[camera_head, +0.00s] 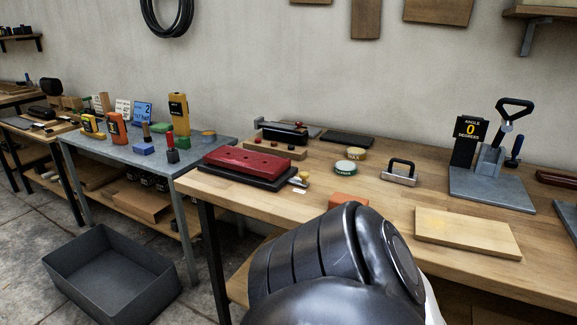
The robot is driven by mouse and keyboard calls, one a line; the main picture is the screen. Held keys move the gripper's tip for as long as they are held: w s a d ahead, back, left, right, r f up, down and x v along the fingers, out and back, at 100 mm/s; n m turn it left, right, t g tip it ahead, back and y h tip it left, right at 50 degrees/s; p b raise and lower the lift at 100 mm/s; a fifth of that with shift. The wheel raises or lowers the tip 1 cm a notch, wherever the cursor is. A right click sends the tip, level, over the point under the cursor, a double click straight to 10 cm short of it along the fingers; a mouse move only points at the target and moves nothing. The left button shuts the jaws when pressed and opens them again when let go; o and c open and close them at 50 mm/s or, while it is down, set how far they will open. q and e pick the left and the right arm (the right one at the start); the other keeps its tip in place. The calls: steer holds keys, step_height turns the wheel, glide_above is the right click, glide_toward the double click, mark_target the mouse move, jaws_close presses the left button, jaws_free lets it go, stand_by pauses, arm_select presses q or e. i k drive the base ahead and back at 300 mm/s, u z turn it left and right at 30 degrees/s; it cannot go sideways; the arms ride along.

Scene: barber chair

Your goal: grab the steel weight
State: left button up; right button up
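A small silver metal block with a dark arched handle (400,172) stands on the wooden workbench (290,203), right of centre; it looks like the steel weight. Its handle points up and nothing touches it. A black, rounded part of my own arm (320,255) fills the bottom centre and hides the bench's front edge there. I cannot tell which arm it belongs to. Neither gripper shows in this view.
A light wooden board (467,233) lies right of the block, and a grey angle fixture (490,185) stands behind it. Two round tins (346,167) and a red block on a dark base (247,163) are to the left. An orange block (349,199) is partly hidden by my arm.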

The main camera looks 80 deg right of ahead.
mark_target(395, 175)
steer(key=k, duration=1.2)
steer(key=z, duration=0.35)
